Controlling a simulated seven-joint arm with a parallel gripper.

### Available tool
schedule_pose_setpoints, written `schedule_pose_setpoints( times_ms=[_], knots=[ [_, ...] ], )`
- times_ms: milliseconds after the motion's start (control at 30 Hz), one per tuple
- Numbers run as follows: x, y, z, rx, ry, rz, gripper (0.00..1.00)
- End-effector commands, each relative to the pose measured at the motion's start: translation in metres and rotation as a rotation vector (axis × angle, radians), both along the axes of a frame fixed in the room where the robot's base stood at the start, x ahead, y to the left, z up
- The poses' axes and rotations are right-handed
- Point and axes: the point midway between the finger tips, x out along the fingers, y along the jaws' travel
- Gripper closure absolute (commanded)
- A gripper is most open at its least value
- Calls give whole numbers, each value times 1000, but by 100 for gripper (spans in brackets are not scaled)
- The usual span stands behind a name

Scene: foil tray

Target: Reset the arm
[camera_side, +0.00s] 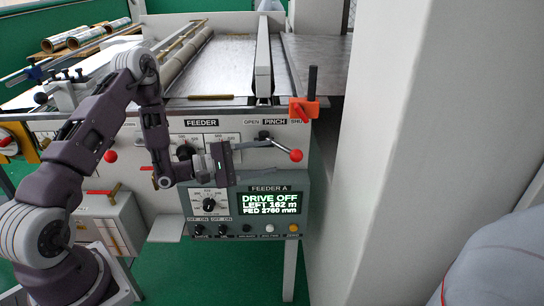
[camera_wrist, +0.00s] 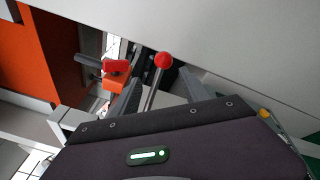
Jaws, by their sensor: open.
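My gripper (camera_side: 268,162) is open and empty in front of the feeder panel, to the left of the red ball knob (camera_side: 296,156) on the pinch lever. The lever runs from its pivot under the label PINCH down and right towards SHUT. In the wrist view the same red knob (camera_wrist: 163,60) and its grey rod show in the gap between my two fingers (camera_wrist: 160,88). I see no contact with it. My arm reaches in from the left, bent at the elbow.
The control box (camera_side: 268,204) below reads DRIVE OFF, LEFT 162 m, FED 2760 mm. An orange clamp (camera_side: 304,108) with a dark handle sits above the knob. A white column (camera_side: 420,130) stands at right. Foil rolls (camera_side: 72,38) lie at back left.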

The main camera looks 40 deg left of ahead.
Motion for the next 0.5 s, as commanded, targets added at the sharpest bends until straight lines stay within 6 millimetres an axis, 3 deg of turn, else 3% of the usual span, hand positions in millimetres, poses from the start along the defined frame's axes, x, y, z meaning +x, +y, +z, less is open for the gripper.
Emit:
schedule_pose_setpoints(
  times_ms=[167, 267, 367, 400, 467, 500],
  knots=[
    [0, -2, 2, 0, -2, -8, 46],
    [-3, -26, 30, 5, -33, -114, 46],
    [-27, -85, 88, 44, -76, -376, 46],
    [-47, -112, 111, 81, -83, -506, 46],
    [-85, -150, 139, 168, -80, -702, 46],
    [-117, -171, 151, 251, -66, -831, 46]
  ],
)
